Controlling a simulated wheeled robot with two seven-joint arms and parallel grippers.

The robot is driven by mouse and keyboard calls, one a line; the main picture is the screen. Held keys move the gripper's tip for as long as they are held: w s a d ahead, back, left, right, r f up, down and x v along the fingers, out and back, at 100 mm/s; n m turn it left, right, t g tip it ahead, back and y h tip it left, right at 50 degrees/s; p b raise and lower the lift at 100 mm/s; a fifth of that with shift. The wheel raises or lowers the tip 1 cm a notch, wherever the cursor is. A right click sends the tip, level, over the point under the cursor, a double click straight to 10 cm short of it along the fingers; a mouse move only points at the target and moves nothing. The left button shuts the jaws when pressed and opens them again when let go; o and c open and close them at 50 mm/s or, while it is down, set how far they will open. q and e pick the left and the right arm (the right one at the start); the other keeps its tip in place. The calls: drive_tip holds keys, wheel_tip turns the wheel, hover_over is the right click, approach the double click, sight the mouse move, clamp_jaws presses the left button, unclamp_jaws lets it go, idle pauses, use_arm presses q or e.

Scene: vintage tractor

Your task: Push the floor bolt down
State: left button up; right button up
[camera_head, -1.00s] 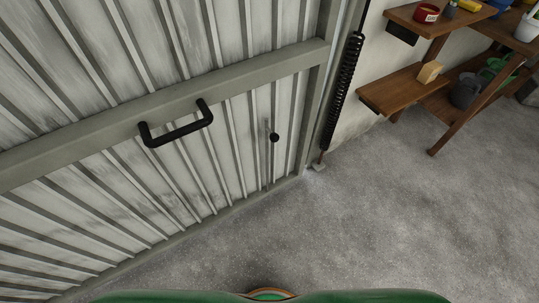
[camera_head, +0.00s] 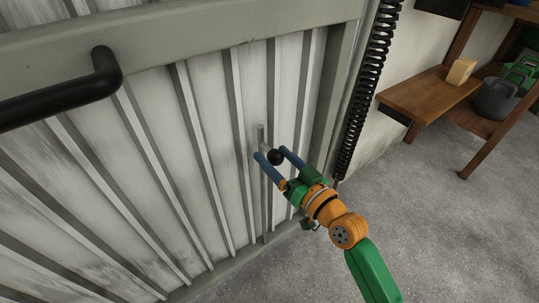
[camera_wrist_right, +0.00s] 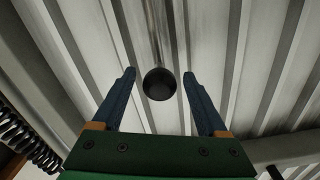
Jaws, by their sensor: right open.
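The floor bolt is a thin vertical metal rod (camera_head: 264,215) on the lower right of the grey ribbed door (camera_head: 215,150). A black round knob (camera_head: 276,157) sits near its upper end. My right gripper (camera_head: 271,154) is open, with its two blue fingers on either side of the knob in the head view. In the right wrist view the knob (camera_wrist_right: 159,84) shows between the fingertips (camera_wrist_right: 159,78), with gaps on both sides and no contact visible. My left gripper is out of view.
A black door handle (camera_head: 75,90) is at the upper left. A black coil spring (camera_head: 366,90) hangs by the door's right edge. A wooden shelf (camera_head: 425,95) with a yellowish block (camera_head: 460,71) stands at right. The concrete floor (camera_head: 440,220) is clear.

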drive_tip(key=x, duration=0.2)
drive_tip(key=shift+w+a+f, duration=0.1)
drive_tip(key=shift+w+a, duration=0.15)
drive_tip(key=shift+w, duration=0.05)
clamp_jaws()
idle(1.2)
